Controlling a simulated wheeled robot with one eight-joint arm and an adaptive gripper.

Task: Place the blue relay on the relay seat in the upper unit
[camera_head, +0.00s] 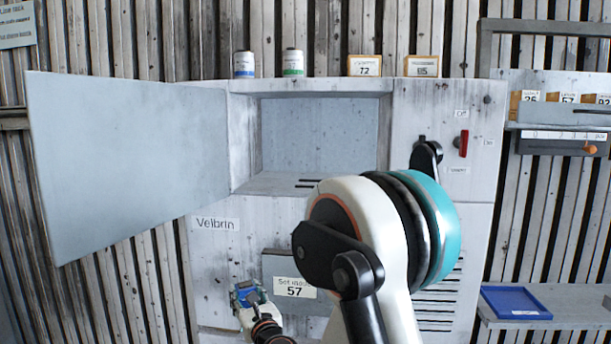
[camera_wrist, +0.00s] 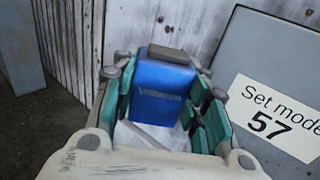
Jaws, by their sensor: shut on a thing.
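My gripper (camera_wrist: 160,112) is shut on the blue relay (camera_wrist: 161,85), with its teal finger pads on both sides of it. The relay has a grey top part and white lettering. In the head view, my gripper (camera_head: 247,294) is low, in front of the cabinet's lower front, with the blue relay (camera_head: 243,297) in it. The upper unit (camera_head: 245,86) is an open compartment above and to the right of my gripper, its door (camera_head: 130,165) swung out to the left. Two dark slots (camera_head: 308,184) show on its floor. I cannot tell which part is the relay seat.
A "Set mode 57" plate (camera_head: 294,288) is just right of my gripper. A red lever (camera_head: 463,143) is on the right panel. Two small cans (camera_head: 245,64) and two numbered blocks (camera_head: 364,66) stand on the cabinet. A blue tray (camera_head: 515,303) lies on the right shelf.

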